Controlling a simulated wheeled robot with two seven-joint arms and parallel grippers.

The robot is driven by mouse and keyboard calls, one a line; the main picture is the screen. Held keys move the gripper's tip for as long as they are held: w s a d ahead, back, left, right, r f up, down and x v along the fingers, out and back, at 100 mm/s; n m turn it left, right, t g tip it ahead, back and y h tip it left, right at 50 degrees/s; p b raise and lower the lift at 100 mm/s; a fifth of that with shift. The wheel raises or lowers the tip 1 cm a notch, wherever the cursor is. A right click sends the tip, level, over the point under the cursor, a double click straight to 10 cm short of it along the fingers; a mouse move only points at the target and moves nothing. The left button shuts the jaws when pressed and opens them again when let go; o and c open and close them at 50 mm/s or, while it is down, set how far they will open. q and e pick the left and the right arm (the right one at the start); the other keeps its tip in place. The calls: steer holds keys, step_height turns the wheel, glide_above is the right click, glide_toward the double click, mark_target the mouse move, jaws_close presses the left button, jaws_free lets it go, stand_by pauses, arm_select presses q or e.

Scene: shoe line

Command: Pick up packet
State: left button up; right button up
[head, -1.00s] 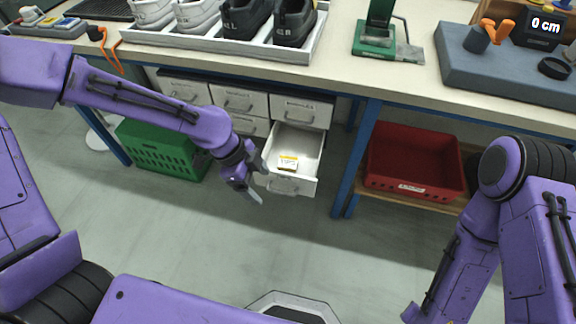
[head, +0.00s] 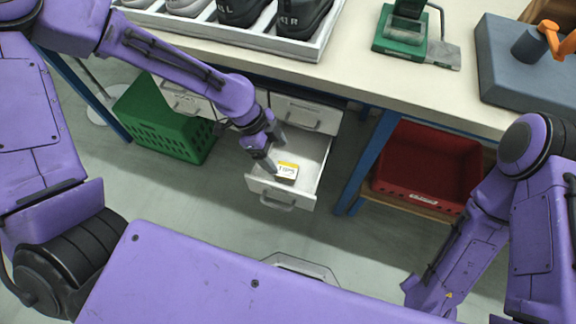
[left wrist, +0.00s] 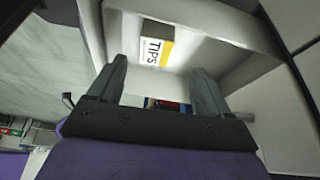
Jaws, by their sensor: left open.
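The packet (head: 287,170) is a small box with a white and yellow top. It lies in the open drawer (head: 312,187) near the drawer's front. In the left wrist view the packet (left wrist: 155,50) reads "TIPS" and sits ahead of the fingertips, between their lines. My left gripper (head: 277,154) is open and empty, over the drawer and just beside the packet; it also shows in the left wrist view (left wrist: 160,68). I see no contact with the packet. My right arm is at the right, but its gripper is not in view.
The workbench (head: 345,82) above carries a tray of shoes (head: 312,46) and a green device (head: 400,45). A green crate (head: 165,125) stands left of the drawers. A red bin (head: 430,170) sits on a low shelf at right. The drawer walls surround the packet.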

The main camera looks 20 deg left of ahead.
mark_target(287, 170)
arm_select(q)
steer(key=x, duration=0.2)
steer(key=b+x, duration=0.1)
steer(key=x, duration=0.4)
steer(key=shift+s+d, duration=0.15)
steer(key=shift+s, duration=0.2)
steer(key=shift+d+f+b, duration=0.2)
steer(key=shift+f+b, duration=0.1)
steer(key=c, duration=1.1)
